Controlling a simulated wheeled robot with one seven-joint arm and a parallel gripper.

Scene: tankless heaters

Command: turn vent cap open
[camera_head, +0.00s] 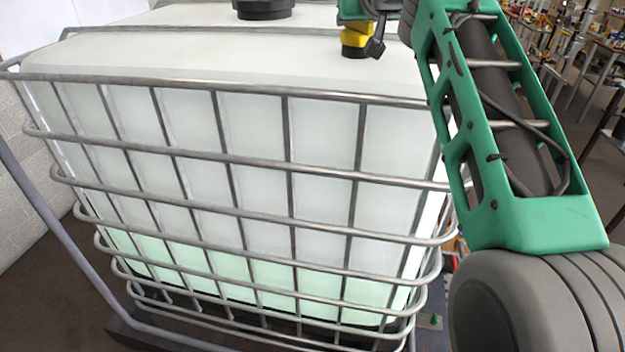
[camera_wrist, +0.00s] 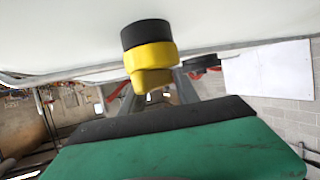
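The vent cap (camera_head: 355,38) is a yellow cap on a black round base, on top of the white tank near its right side. In the wrist view the yellow cap (camera_wrist: 150,57) looks upside down, with its black base towards the white tank top. My gripper (camera_wrist: 155,94) is at the cap's narrower end, its two grey fingers spread with one on each side. I cannot tell whether they touch the cap. In the head view the green and black parts of my arm partly hide the gripper and the cap's top.
The white tank (camera_head: 250,50) stands in a metal bar cage (camera_head: 290,155) with pale green liquid low inside. A wider black lid (camera_head: 263,9) sits on the tank top, left of the cap. A block wall is at the left; cluttered tables (camera_head: 600,45) are at the far right.

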